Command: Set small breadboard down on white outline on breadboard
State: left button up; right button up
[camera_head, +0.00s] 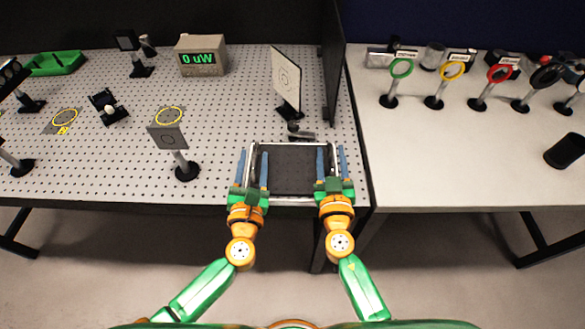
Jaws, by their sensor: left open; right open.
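The small breadboard (292,171) is a dark plate near the front right corner of the large perforated breadboard (225,120). A white outline (282,144) shows along its back edge; its sides are partly hidden by my grippers. My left gripper (254,158) is open, with its blue fingers at the small breadboard's left edge. My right gripper (331,155) is open, with its fingers at the right edge. Whether any finger touches the small breadboard cannot be told. The plate appears to lie flat over the outline.
A small dark mount (299,131) sits just behind the small breadboard. A white target card (286,79) and a black panel (332,75) stand further back. A post with a grey card (171,137) is to the left. The right table (455,155) is clear in front.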

jog(key=shift+s+r, duration=0.1)
jog(key=shift+s, duration=0.2)
pick_arm(q)
jog(key=s, duration=1.1)
jog(key=shift+a, duration=0.2)
pick_arm(e)
jog(key=s, duration=1.1)
jog(key=shift+s+a, duration=0.2)
jog(key=shift+s, duration=0.15)
jog(key=shift+s, duration=0.1)
